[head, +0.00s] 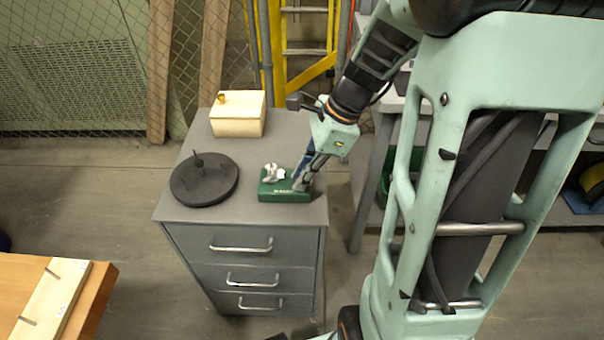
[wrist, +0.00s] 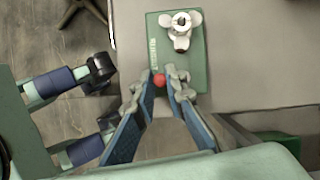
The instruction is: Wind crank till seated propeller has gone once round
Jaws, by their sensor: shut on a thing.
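A green base block (head: 285,196) stands at the front right of the grey cabinet top. A white propeller (head: 272,172) sits on its left part; the wrist view shows the propeller (wrist: 180,28) from above, with a small red mark and a dark centre. My gripper (head: 301,182) is over the block's right part. In the wrist view, my gripper (wrist: 159,84) is shut on a red round knob (wrist: 159,80), which shows between the fingertips. The rest of the crank is hidden by the fingers.
A dark round disc with an upright peg (head: 203,180) lies left of the block. A cream box (head: 238,114) with a brass knob stands behind. The cabinet's right edge is close to my gripper. A wooden table (head: 60,300) is at lower left.

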